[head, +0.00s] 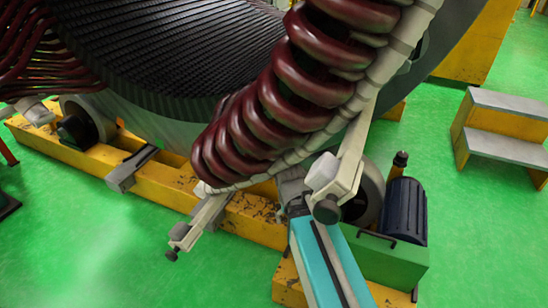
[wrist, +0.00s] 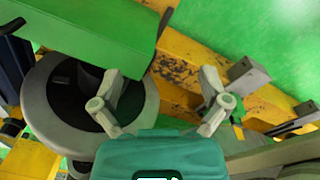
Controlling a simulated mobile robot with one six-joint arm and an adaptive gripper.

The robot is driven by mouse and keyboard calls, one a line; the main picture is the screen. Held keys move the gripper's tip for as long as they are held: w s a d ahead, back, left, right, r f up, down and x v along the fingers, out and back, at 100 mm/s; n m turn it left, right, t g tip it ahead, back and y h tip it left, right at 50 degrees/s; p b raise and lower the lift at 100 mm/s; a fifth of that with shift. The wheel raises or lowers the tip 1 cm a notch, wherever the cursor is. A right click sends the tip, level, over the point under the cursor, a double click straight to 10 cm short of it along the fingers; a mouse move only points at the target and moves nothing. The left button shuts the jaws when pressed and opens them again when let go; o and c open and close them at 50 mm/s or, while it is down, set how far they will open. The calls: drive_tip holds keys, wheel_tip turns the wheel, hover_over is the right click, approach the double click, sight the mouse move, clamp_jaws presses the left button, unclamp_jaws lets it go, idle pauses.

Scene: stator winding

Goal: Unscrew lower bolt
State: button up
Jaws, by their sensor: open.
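In the head view, a dark-headed bolt (head: 172,254) sits at the lower left end of a pale clamp bar (head: 205,222) under the red coils. A second dark bolt head (head: 326,211) sits on the pale upright bar (head: 357,145) to the right. My gripper (head: 291,188) is beside that second bolt, partly hidden by the clamp parts. In the wrist view my gripper (wrist: 160,76) has its two fingers spread wide, with nothing between them. No bolt can be clearly made out in the wrist view.
Red coils (head: 290,95) hang over the stator (head: 165,45). A rusty yellow beam (head: 250,212) runs below, with a grey roller ring (wrist: 40,120) close to my left finger. A green box (head: 385,262) and dark motor (head: 404,210) stand right.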

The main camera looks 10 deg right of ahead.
drive_tip(key=w+d+f+m+t+h+b, duration=0.1)
drive_tip(key=w+f+m+t+h+b, duration=0.1)
drive_tip(key=w+m+t+h+b, duration=0.65)
drive_tip(key=w+a+r+t+b, duration=0.4)
drive_tip(key=w+a+t+b, duration=0.2)
drive_tip(key=w+a, duration=0.3)
drive_tip(key=shift+a+r+m+b, duration=0.2)
drive_tip(key=shift+m+b, duration=0.15)
drive_tip(key=shift+b, duration=0.25)
drive_tip(key=shift+w+d+h, duration=0.15)
drive_tip(key=shift+h, duration=0.1)
drive_tip(key=x, duration=1.3)
drive_tip(key=shift+w+d, duration=0.2)
